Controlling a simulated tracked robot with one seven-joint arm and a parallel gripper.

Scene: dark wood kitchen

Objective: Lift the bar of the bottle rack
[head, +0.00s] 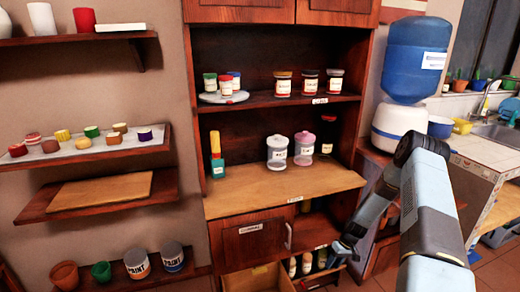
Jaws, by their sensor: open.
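The bottle rack (312,276) is low in the dark wood cabinet, at the bottom middle of the head view. Several bottles with pale tops (307,262) stand in it. Its bar is too small and dark to make out clearly. My gripper (338,254) is at the rack's right end, close to the bottles. It is open, and no held object shows. I cannot tell whether it touches the rack or the bar. My arm comes down to it from the right and hides part of the cabinet's right side.
A cabinet door (257,238) and an open lower compartment (256,279) are left of the rack. The wooden counter (270,188) above holds jars. A blue water dispenser (414,60) stands to the right. Wall shelves with pots and paint cans (137,263) are at the left.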

